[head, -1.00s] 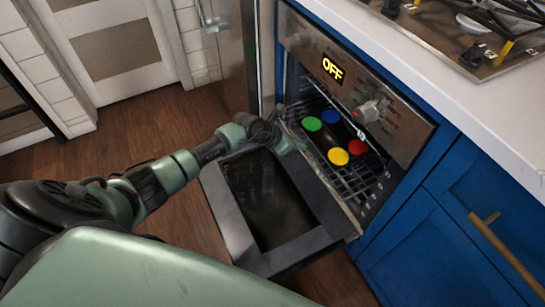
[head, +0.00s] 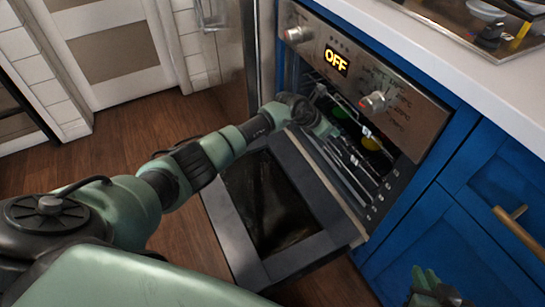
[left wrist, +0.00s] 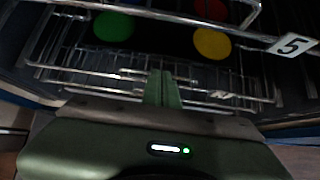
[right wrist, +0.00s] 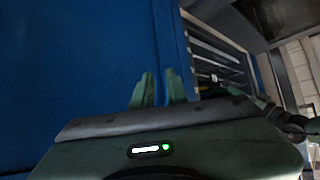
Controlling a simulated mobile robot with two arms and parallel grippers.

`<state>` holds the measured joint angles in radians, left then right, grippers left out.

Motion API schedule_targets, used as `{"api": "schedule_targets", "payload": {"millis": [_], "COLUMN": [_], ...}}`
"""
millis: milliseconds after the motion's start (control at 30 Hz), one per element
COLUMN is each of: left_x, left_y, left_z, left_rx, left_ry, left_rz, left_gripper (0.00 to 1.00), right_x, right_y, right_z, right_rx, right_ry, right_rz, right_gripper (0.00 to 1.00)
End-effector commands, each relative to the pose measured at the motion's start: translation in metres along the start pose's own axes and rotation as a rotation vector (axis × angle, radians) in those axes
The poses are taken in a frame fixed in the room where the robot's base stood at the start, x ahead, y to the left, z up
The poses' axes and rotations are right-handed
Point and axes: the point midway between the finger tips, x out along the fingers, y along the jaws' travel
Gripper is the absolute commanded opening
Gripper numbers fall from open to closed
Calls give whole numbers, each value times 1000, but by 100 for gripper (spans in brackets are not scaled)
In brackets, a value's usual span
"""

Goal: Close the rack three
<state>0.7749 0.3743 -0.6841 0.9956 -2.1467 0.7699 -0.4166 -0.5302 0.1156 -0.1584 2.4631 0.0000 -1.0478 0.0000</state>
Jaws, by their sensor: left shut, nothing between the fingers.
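The oven (head: 350,75) stands with its door (head: 300,205) folded down. I cannot tell which rack is three in the head view. My left gripper (head: 326,127) is shut and empty at the oven's mouth. In the left wrist view its fingers (left wrist: 162,88) point at a wire rack's front bars (left wrist: 105,65); contact is unclear. A tag reading 5 (left wrist: 292,45) hangs on an upper rack there. My right gripper (right wrist: 158,90) is open and empty, facing blue cabinets.
Blue cabinets (head: 440,235) with a brass handle (head: 518,235) are right of the oven. A white counter (head: 440,50) runs above. A steel fridge-like unit (head: 230,55) stands left of the oven. Wooden floor (head: 115,150) is clear at left.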

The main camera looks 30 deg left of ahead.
Motion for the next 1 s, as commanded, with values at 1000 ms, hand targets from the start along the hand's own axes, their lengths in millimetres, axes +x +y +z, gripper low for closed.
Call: {"api": "schedule_targets", "payload": {"millis": [1000], "left_x": [-4], "left_y": [9], "left_z": [2], "left_rx": [-1], "left_ry": [3], "left_rz": [1], "left_gripper": [0], "right_x": [0], "right_y": [-1], "right_z": [-7], "right_rx": [0], "right_ry": [27], "right_rz": [-2], "right_gripper": [14]}}
